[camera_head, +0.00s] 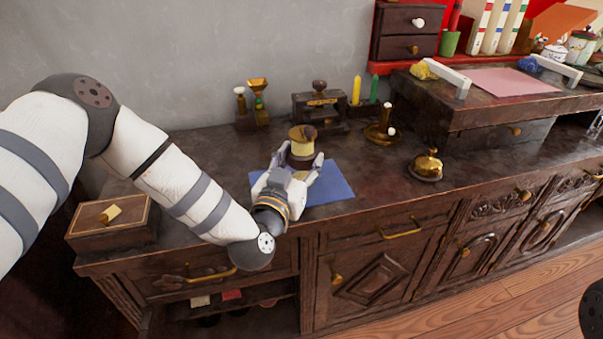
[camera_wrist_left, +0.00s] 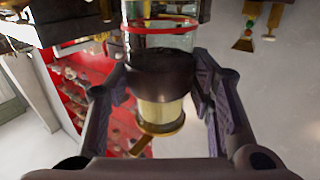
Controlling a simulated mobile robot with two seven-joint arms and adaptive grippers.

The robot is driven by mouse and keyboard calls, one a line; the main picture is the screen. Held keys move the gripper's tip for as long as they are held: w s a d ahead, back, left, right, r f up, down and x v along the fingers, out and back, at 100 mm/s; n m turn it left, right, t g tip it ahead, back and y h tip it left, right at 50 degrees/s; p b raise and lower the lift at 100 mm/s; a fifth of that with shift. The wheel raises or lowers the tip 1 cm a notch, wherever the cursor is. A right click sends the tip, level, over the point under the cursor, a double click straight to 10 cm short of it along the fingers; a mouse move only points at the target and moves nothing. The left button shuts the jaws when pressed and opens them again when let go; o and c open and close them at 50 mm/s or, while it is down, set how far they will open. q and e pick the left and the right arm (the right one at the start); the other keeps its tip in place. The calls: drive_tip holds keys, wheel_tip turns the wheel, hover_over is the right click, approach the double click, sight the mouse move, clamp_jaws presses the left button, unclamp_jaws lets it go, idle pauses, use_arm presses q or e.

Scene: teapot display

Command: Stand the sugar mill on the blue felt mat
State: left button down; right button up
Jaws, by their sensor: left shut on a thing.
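The sugar mill (camera_head: 301,147) has a brass-coloured top and a dark band below it. It is upright between the fingers of my left gripper (camera_head: 301,170), which is shut on it. In the left wrist view the mill (camera_wrist_left: 160,105) shows its pale brass part, a dark collar and a clear glass part with a red ring, between the two fingers (camera_wrist_left: 162,92). The blue felt mat (camera_head: 332,188) lies flat on the cabinet top, partly under my gripper. The mill's foot is hidden in the head view, so I cannot tell whether it touches the mat. My right gripper is not in view.
Behind the mat stand a dark coffee-mill-like box (camera_head: 320,108), a brass candle holder (camera_head: 381,130) and small brass items (camera_head: 257,95). A brass bell (camera_head: 427,165) stands to the right. A wooden box (camera_head: 110,221) is at the left. The cabinet top between mat and bell is clear.

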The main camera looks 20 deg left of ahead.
sight(299, 176)
use_arm(q)
wheel_tip(299, 176, down, 3)
drive_tip(key=shift+s+d+r, duration=0.1)
drive_tip(key=shift+r, duration=0.05)
drive_tip(key=c, duration=0.8)
unclamp_jaws()
drive_tip(key=shift+f, duration=0.2)
drive_tip(key=shift+o, duration=0.2)
